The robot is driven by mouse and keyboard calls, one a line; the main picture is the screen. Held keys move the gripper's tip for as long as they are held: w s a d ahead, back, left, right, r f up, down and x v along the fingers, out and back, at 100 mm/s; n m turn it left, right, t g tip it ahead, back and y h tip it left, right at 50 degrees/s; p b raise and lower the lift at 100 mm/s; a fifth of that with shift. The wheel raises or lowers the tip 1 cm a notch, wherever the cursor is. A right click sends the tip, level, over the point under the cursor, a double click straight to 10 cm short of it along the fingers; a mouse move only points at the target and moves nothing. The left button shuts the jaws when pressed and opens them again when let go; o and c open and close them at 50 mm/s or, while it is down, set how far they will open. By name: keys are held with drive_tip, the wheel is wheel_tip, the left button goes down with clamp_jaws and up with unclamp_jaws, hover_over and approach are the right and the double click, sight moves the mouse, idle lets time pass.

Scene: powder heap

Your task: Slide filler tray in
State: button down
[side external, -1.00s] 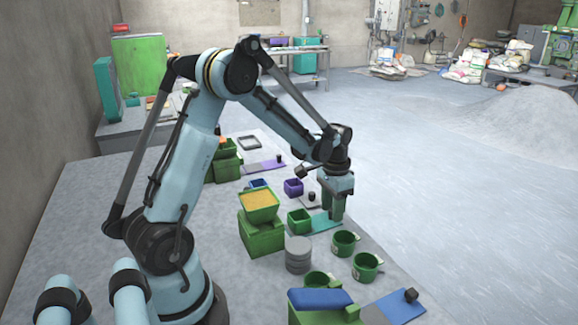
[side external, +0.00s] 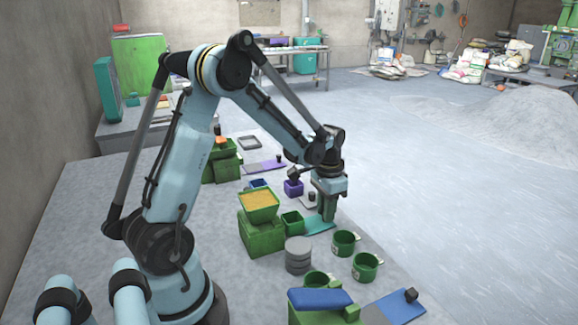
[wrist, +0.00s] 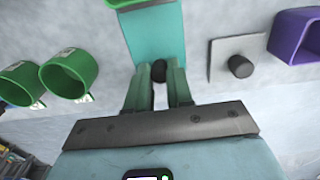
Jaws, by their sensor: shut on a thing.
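The teal slide tray (side external: 317,227) lies flat on the table, with a small green square cup (side external: 292,223) at its inner end. My gripper (side external: 327,218) is low at the tray's outer end, and its fingers are shut on the tray's dark knob (wrist: 159,70). In the wrist view the tray (wrist: 152,38) runs straight away from the fingers. The cup shows only as an edge at the top. The green block (side external: 262,236) bearing a green hopper of yellow powder (side external: 259,200) stands just beside the cup.
Grey stacked discs (side external: 298,255) and green mugs (side external: 344,242) stand nearby. A purple cup (side external: 293,188) and a white plate with a dark knob (wrist: 240,66) are on the other side. A blue-topped green block (side external: 320,300) is in front.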

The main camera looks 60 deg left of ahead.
sight(296, 217)
drive_tip(key=shift+s, duration=4.25)
drive_tip(key=c, duration=1.1)
unclamp_jaws()
drive_tip(key=shift+r, duration=0.1)
wheel_tip(296, 217, up, 7)
drive_tip(key=shift+r, duration=0.2)
drive_tip(key=d+r+t, duration=0.1)
drive_tip(key=d+t, duration=0.1)
drive_tip(key=d, duration=0.3)
drive_tip(key=d+r+t, duration=0.2)
drive_tip(key=d, duration=0.3)
drive_tip(key=d+r+t, duration=0.2)
drive_tip(key=d+t, duration=0.1)
drive_tip(key=d, duration=0.2)
drive_tip(key=shift+s, duration=0.15)
